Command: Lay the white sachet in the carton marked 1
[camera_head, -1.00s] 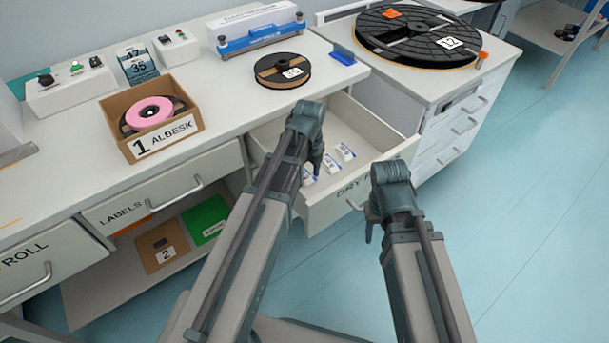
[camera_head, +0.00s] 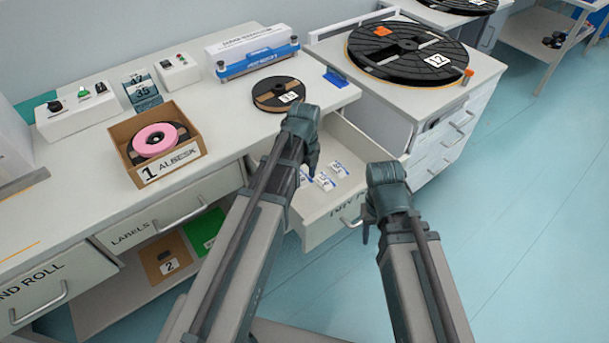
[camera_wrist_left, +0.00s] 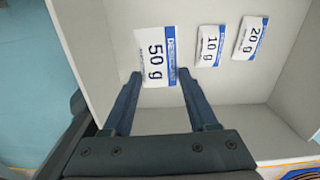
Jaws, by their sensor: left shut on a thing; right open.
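A white sachet marked 50 g (camera_wrist_left: 157,57), with a blue band, is between the fingertips of my left gripper (camera_wrist_left: 157,76), which is shut on it. In the head view the left gripper (camera_head: 309,165) is over the open drawer and partly hides this sachet (camera_head: 304,176). It looks larger than two similar sachets in the drawer, marked 10 g (camera_wrist_left: 211,45) and 20 g (camera_wrist_left: 250,38). The brown carton marked 1 (camera_head: 170,172) stands on the bench to the left, holding a pink-topped reel (camera_head: 155,139). My right gripper (camera_head: 368,228) is open and empty, in front of the drawer.
The open drawer (camera_head: 375,193) has raised walls around the sachets. A black reel (camera_head: 279,95) and a blue-white sealer (camera_head: 255,60) are on the bench. A large reel marked 12 (camera_head: 410,53) lies at right. Bench space between carton and small reel is clear.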

